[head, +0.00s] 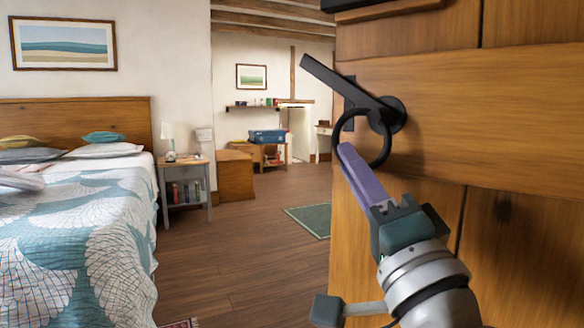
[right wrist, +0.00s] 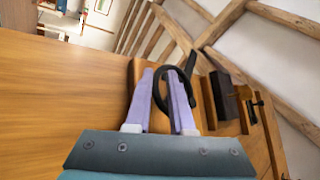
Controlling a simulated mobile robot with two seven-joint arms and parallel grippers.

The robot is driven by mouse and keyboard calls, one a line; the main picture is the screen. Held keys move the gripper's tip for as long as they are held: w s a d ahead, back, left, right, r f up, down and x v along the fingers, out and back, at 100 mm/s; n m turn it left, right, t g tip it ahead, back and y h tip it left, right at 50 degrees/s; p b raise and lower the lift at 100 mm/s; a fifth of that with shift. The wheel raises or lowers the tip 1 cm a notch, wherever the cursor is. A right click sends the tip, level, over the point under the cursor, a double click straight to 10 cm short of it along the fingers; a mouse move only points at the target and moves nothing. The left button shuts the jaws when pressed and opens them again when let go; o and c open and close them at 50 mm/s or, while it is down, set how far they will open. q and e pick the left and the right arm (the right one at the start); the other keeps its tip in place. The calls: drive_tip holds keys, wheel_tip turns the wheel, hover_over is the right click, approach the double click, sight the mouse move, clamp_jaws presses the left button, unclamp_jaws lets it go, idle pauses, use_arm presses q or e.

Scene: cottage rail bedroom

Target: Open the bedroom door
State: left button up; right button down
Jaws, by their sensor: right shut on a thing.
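The wooden bedroom door (head: 480,110) fills the right of the head view, and its planks also fill the left of the right wrist view (right wrist: 60,90). The room shows past its left edge. A black ring handle (head: 385,152) hangs on it beside a slanted black latch bar (head: 335,80). My right gripper (head: 348,158) is shut on the ring handle, its lilac fingers at the ring's lower left. In the right wrist view the black ring (right wrist: 193,66) passes by the fingers (right wrist: 163,82). My left gripper is not in view.
A bed (head: 75,230) with a patterned quilt stands at the left, with a grey nightstand (head: 186,186) beside it. A wooden chest (head: 235,175) and a green rug (head: 312,219) lie beyond. The wooden floor (head: 245,255) between bed and door is clear.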

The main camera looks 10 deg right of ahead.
drive_tip(key=c, duration=1.2)
unclamp_jaws()
drive_tip(key=o, duration=0.4)
drive_tip(key=shift+a+r, duration=0.1)
drive_tip(key=shift+a, duration=0.05)
drive_tip(key=v, duration=1)
